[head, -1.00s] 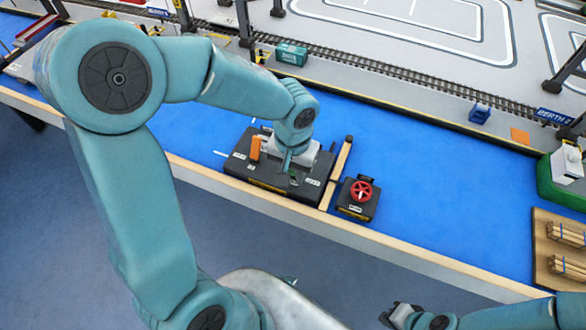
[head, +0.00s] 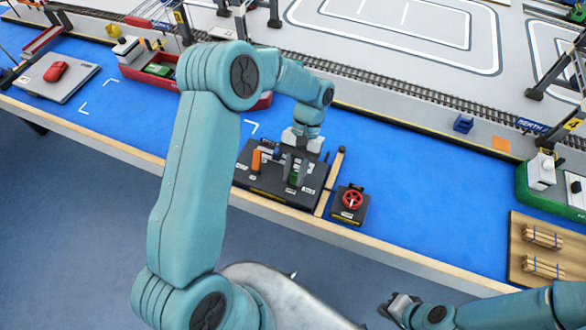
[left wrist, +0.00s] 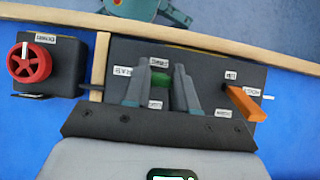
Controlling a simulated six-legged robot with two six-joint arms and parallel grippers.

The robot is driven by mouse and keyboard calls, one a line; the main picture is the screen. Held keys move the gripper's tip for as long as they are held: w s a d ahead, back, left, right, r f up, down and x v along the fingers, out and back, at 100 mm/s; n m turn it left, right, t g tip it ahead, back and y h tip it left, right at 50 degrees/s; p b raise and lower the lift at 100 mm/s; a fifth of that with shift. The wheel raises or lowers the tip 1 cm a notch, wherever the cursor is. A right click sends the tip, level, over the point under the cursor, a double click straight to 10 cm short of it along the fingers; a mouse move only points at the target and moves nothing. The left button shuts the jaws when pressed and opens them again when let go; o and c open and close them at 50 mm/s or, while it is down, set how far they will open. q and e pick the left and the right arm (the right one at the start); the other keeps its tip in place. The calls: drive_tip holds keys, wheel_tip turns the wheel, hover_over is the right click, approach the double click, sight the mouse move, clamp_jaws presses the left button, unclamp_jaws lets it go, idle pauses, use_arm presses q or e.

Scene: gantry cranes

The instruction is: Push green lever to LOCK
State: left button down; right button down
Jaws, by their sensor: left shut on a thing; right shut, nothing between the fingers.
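The green lever (head: 293,178) stands on a dark control panel (head: 250,181) at the front of the blue table. My left gripper (head: 295,166) reaches down over the panel from behind and is shut on the green lever. In the left wrist view the lever's green part (left wrist: 160,79) shows between the two grey fingers (left wrist: 160,92). The fingers hide part of the lever. White labels lie around it, too small to read surely, so I cannot tell which one marks LOCK. My right gripper (head: 398,306) is shut and empty at the lower right, away from the panel.
An orange lever (head: 256,160) and a blue part (head: 277,153) stand left of the green lever. A box with a red handwheel (head: 352,200) is right of the panel, beyond a wooden strip (head: 332,180). A board with timber bundles (head: 515,270) lies far right.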

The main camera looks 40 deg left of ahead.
use_arm(q)
drive_tip(key=shift+w+f+g, duration=0.2)
drive_tip(key=shift+w+g, duration=0.2)
drive_tip(key=shift+g, duration=0.4)
drive_tip(key=shift+w+a+f+g+h+b, duration=0.1)
drive_tip(key=shift+w+g+h+b, duration=0.15)
drive_tip(key=shift+g+b, duration=0.3)
drive_tip(key=shift+w+a+f+g+h+b, duration=0.15)
drive_tip(key=shift+g+h+b, duration=0.2)
drive_tip(key=shift+g, duration=0.3)
drive_tip(key=shift+r, duration=0.15)
drive_tip(key=c, duration=1)
unclamp_jaws()
drive_tip(key=shift+w, duration=0.1)
drive_tip(key=shift+o, duration=0.2)
drive_tip(key=shift+r, duration=0.1)
